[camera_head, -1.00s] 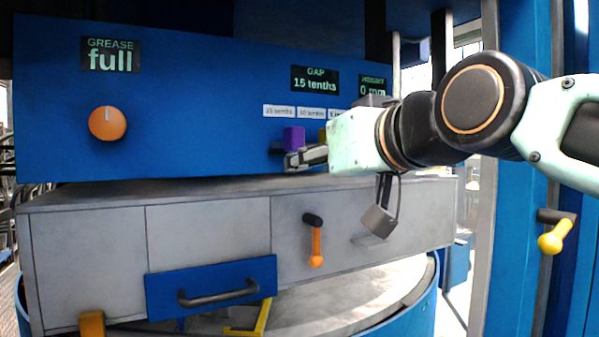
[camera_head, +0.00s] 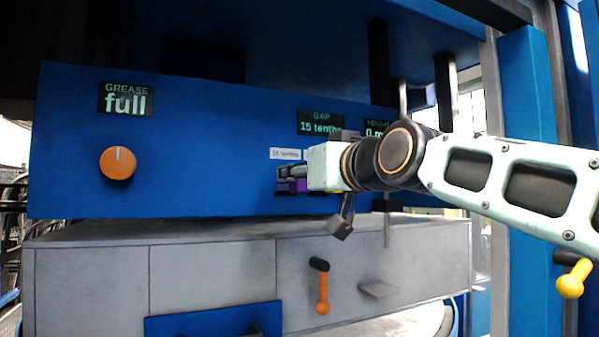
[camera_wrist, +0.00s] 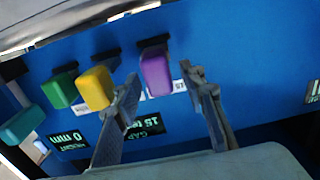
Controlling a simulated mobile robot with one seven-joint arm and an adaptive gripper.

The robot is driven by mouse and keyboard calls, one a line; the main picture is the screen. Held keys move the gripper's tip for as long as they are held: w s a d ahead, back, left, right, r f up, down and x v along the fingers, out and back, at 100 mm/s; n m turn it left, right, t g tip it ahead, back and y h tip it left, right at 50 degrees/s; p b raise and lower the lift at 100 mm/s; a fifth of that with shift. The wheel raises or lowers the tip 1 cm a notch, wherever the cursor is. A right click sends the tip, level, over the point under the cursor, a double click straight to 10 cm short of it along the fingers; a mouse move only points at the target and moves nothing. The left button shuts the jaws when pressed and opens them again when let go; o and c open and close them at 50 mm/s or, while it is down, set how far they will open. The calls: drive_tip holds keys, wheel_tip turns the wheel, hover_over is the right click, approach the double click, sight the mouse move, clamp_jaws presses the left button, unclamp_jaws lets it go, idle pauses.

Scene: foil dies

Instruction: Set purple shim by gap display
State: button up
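The purple shim (camera_wrist: 157,76) is a rounded block on a dark holder on the blue panel. It also shows partly in the head view (camera_head: 298,186), behind and below my fingers. My gripper (camera_wrist: 161,76) is open, with one finger on each side of the purple shim in the wrist view. I cannot tell whether either finger touches it. In the head view my gripper (camera_head: 288,173) is side-on at the panel. The gap display (camera_head: 320,124) reads 15 tenths, above a white "15 tenths" label (camera_head: 285,154). It also shows in the wrist view (camera_wrist: 145,128), partly covered by a finger.
A yellow block (camera_wrist: 95,88) sits close beside one finger, then a green block (camera_wrist: 60,90) and a teal block (camera_wrist: 22,124). The grease display (camera_head: 126,99) reads full, above an orange knob (camera_head: 117,163). A grey cabinet top (camera_head: 150,232) juts out below the panel.

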drive_tip(key=shift+w+a, duration=0.2)
drive_tip(key=shift+w, duration=0.25)
clamp_jaws()
